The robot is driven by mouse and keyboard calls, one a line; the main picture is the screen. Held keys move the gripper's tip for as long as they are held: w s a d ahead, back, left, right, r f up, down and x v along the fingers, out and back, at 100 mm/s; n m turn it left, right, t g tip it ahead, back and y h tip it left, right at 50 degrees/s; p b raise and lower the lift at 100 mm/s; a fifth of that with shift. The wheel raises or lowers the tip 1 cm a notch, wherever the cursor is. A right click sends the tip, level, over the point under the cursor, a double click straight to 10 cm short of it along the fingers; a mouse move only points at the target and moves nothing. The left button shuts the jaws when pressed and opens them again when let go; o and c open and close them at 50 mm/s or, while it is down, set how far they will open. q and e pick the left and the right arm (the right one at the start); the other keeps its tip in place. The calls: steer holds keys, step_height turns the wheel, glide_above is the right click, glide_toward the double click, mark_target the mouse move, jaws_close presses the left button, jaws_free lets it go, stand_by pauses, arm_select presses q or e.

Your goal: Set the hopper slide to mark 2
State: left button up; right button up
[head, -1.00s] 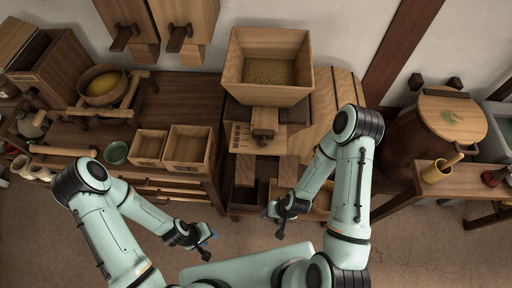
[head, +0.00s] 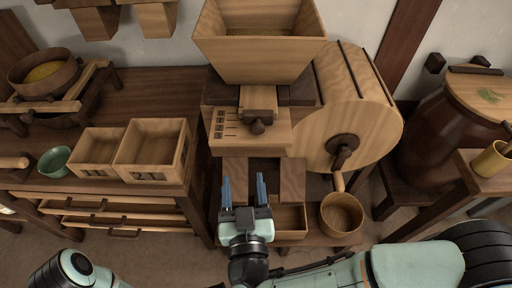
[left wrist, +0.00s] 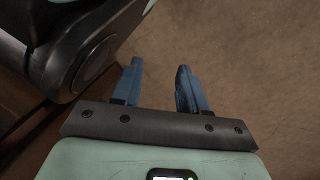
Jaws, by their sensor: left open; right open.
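The wooden hopper (head: 260,57) sits at the top middle of the head view. Below it is the light wood slide (head: 258,99) with a dark knob (head: 257,126) at its front. Dark marks (head: 219,125) run down the panel left of the slide; I cannot read which mark the slide stands at. My right gripper (head: 244,184) is open and empty, pointing up, in front of and below the knob, apart from it in the picture. My left gripper (left wrist: 160,88) shows only in the left wrist view, open and empty above the floor.
Right of the slide is a round wooden drum (head: 360,105) with a dark crank hub (head: 342,150). A wooden bowl (head: 341,214) and an open drawer box (head: 291,221) are below. Two open wooden boxes (head: 153,150) and a green bowl (head: 54,161) stand on the left bench.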

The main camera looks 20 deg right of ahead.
steer(key=s+d+m+h, duration=0.1)
steer(key=d+h, duration=0.1)
steer(key=d, duration=0.1)
arm_select(q)
steer(key=w+d+r+t+p, duration=0.2)
steer(key=w+r+p, duration=0.2)
steer(key=w+r, duration=0.2)
arm_select(e)
steer(key=b, duration=0.2)
glide_toward(258, 130)
steer(key=x, duration=0.6)
steer(key=shift+w+d, duration=0.2)
steer(key=shift+w, duration=0.1)
arm_select(q)
steer(key=shift+m+g, duration=0.3)
steer(key=shift+g, duration=0.1)
steer(key=shift+s+a+f+b, duration=0.15)
steer(key=shift+s+a+f, duration=0.1)
steer(key=shift+s+f, duration=0.65)
steer(key=shift+s+a+f+b, duration=0.2)
steer(key=shift+s+f, duration=0.4)
steer(key=shift+f, duration=0.55)
arm_select(e)
steer(key=shift+x, duration=0.85)
steer(key=shift+c, duration=0.3)
jaws_close()
